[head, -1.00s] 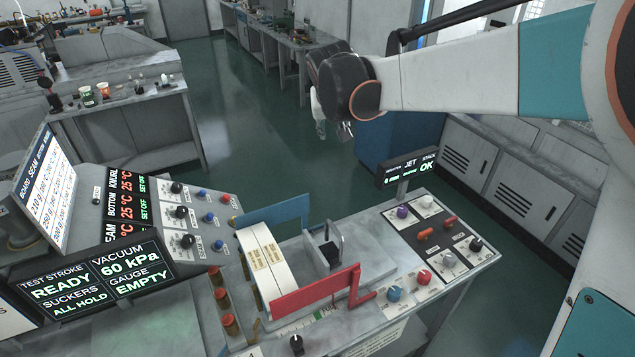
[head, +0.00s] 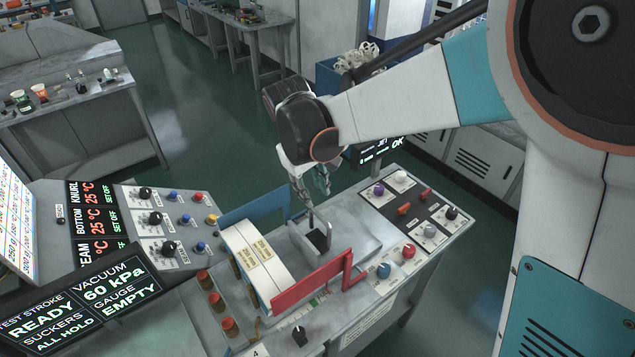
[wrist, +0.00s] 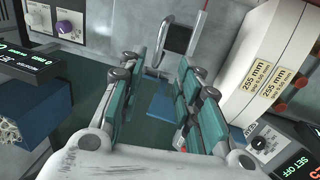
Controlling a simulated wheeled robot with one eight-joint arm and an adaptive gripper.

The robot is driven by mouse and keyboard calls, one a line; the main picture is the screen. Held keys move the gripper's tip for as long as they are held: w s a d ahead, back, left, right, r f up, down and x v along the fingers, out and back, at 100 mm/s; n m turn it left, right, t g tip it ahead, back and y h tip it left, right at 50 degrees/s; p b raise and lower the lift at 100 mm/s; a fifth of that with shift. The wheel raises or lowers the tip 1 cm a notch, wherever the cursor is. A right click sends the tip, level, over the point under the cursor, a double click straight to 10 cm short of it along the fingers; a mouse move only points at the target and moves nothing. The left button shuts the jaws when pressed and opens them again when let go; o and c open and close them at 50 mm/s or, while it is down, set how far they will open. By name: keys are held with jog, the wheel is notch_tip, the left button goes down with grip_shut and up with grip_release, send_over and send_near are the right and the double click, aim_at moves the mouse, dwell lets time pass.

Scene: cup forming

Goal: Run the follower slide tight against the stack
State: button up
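The follower slide is a grey block with an upright bent handle and a black pad (head: 318,238). It stands to the right of the stack, a white pile of blanks (head: 262,262) with 255 mm labels, and a gap of bare bed seems to lie between them. My gripper (head: 322,182) is above the handle in the head view. In the wrist view my gripper (wrist: 163,70) has its teal-padded fingers spread with nothing between the pads. The slide's handle (wrist: 166,36) shows just beyond the fingertips, and the stack (wrist: 262,62) is to the right.
A blue guide (head: 255,206) stands behind the stack and a red guide (head: 312,282) in front. Panels with knobs (head: 408,205) lie to the right, near a small display post (head: 378,150). Vertical brown-red posts (head: 215,300) stand left of the stack.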

aim_at(319, 216)
jog(key=f, duration=0.3)
jog(key=d+f, duration=0.1)
jog(key=f, duration=0.2)
jog(key=w+f, duration=0.1)
jog(key=f, duration=0.2)
jog(key=shift+w+d+f, duration=0.1)
jog(key=shift+d+f, duration=0.2)
jog(key=shift+f, duration=0.1)
grip_shut()
jog(key=shift+a, duration=0.1)
